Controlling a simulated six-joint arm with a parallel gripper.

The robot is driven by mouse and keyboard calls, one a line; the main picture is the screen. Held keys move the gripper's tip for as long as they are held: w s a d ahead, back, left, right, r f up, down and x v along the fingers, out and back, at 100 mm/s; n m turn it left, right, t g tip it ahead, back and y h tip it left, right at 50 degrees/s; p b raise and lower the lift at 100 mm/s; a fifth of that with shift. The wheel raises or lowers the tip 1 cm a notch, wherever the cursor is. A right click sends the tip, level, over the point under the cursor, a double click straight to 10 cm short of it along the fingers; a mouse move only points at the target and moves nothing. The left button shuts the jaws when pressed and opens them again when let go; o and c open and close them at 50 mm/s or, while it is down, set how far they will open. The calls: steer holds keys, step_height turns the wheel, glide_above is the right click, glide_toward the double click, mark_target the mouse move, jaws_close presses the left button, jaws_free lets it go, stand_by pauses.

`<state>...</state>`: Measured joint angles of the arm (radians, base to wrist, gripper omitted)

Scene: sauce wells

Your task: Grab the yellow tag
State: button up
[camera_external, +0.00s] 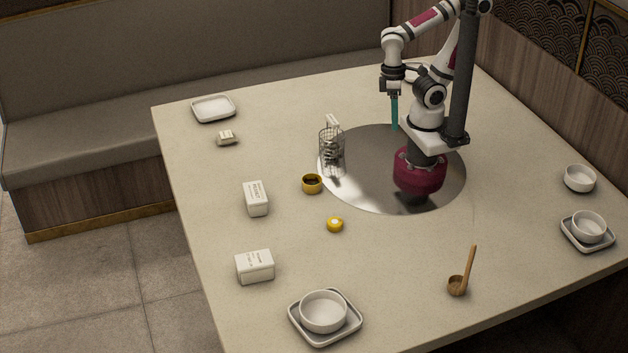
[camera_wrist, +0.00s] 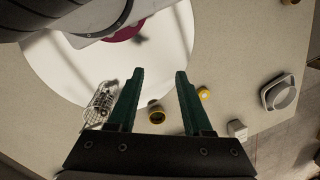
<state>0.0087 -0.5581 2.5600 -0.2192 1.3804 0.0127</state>
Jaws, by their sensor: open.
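The yellow tag (camera_external: 335,224) is a small round yellow piece with a pale top, lying on the table in front of the round metal plate. It also shows in the wrist view (camera_wrist: 204,94), right of the right finger. My gripper (camera_external: 394,112) has green fingers, is open and empty, and is raised above the far part of the plate, well away from the tag.
A wire basket (camera_external: 331,150) with items inside stands at the plate's left edge. White boxes (camera_external: 256,198) (camera_external: 255,266) stand to the left. A wooden ladle (camera_external: 458,285) and bowls on trays (camera_external: 325,340) are near the front and right edges. The table around the tag is clear.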

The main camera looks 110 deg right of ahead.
mark_target(337, 222)
stand_by(0.3)
steer(key=o, duration=0.7)
steer(key=shift+c, duration=0.2)
steer(key=w+a+f+n+t+h, duration=0.1)
steer(key=w+a+f+n+h, duration=0.4)
steer(key=n, duration=0.6)
steer(key=w+a+f+n+t+h, duration=0.1)
steer(key=w+a+f+n+h, duration=0.2)
steer(key=w+a+n+h, duration=0.7)
steer(key=s+a+f+n+t+y, duration=0.1)
steer(key=a+f+n+t, duration=0.1)
steer(key=n, duration=0.1)
steer(key=s+a+f+n+t+y, duration=0.1)
steer(key=a+f+n+t, duration=0.1)
steer(key=a+f+n, duration=0.1)
steer(key=s+a+f+n+t+y, duration=0.1)
steer(key=a+f+n+t, duration=0.1)
steer(key=n+t, duration=0.1)
steer(key=shift+s+a+f+n, duration=0.15)
steer(key=shift+f+n, duration=0.05)
steer(key=shift+n, duration=0.7)
steer(key=shift+a+f+n+t, duration=0.15)
steer(key=shift+f+n+t, duration=0.15)
steer(key=shift+f, duration=0.05)
steer(key=shift+y, duration=0.3)
steer(key=x, duration=1.5)
steer(key=shift+s+d+f, duration=0.15)
steer(key=shift+d+f, duration=0.05)
steer(key=shift+d, duration=0.1)
